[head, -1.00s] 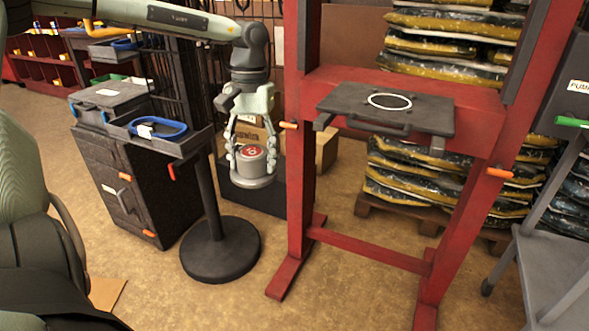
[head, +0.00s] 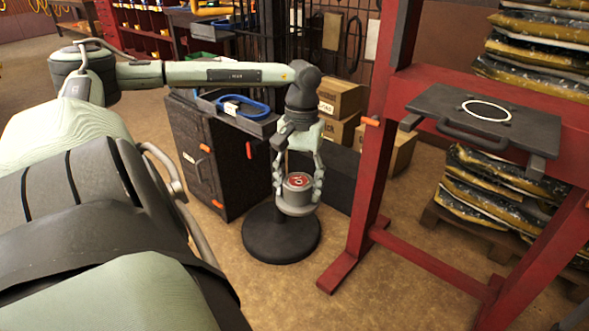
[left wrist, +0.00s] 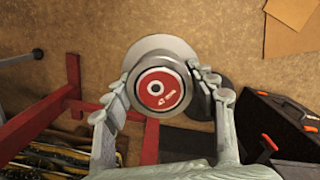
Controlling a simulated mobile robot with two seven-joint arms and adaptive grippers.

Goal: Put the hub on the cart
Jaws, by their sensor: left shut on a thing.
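The hub (head: 299,182) is a short grey cylinder with a wider rim below and a red label on top. My left gripper (head: 298,188) is shut on its sides and holds it in the air, upright, in front of the round black stand. In the left wrist view the hub (left wrist: 160,88) sits between the two fingers with its red face toward the camera. A grey cart with a wheel showed at the right earlier; at most a sliver of it shows now at the lower right corner. My right gripper is not in view.
A red frame (head: 373,170) stands to the right of the hub, bearing a dark plate (head: 437,103) with a handle and a white ring (head: 486,111). A black cabinet (head: 213,165) and a blue-lined tray (head: 262,127) are behind left. Stacked bags (head: 478,200) stand behind the frame.

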